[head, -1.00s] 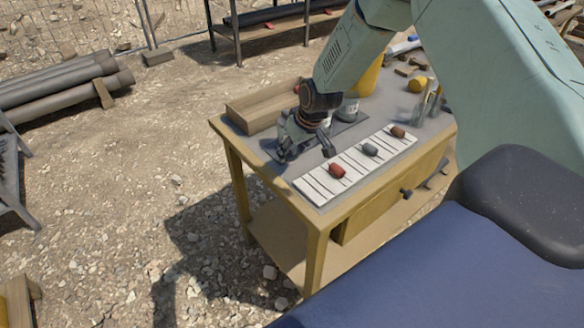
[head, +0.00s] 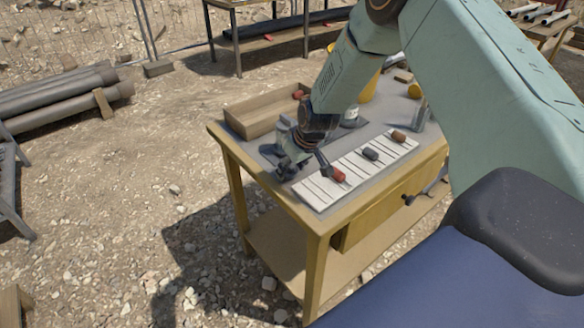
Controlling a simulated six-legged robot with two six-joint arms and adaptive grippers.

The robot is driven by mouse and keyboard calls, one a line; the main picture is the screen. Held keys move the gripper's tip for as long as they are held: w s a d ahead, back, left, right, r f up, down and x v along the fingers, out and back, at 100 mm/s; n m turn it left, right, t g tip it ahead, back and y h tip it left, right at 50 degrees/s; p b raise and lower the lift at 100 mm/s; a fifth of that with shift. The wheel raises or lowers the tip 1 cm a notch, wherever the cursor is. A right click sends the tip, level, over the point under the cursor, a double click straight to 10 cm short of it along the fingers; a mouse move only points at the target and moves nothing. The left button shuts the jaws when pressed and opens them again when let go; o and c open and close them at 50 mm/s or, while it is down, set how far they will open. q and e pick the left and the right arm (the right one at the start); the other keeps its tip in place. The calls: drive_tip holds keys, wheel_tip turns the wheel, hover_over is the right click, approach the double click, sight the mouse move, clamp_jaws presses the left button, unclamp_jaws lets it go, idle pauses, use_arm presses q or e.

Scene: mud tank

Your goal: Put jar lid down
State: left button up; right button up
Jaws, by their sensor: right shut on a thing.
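My right gripper (head: 305,166) is low over the workbench (head: 270,188), at the left end of a white marked strip (head: 318,188). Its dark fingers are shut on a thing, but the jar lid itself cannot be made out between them. One finger shows close to a red piece on the strip. A small pale jar (head: 351,115) stands behind my wrist, partly hidden by my arm; its top is not clear. My left gripper is not in view.
On the strip lie a red piece (head: 338,175), a grey piece (head: 370,154) and a brown piece (head: 398,136). A wooden tray (head: 250,122) stands at the back left. A yellow container (head: 369,88) is behind my arm. Little bare bench top shows at the front left.

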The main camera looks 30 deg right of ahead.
drive_tip(key=shift+f, duration=0.3)
drive_tip(key=o, duration=0.6)
drive_tip(key=shift+w, duration=0.1)
drive_tip(key=o, duration=0.4)
drive_tip(key=shift+a+r, duration=0.2)
drive_tip(key=shift+d, duration=0.15)
drive_tip(key=shift+f, duration=0.1)
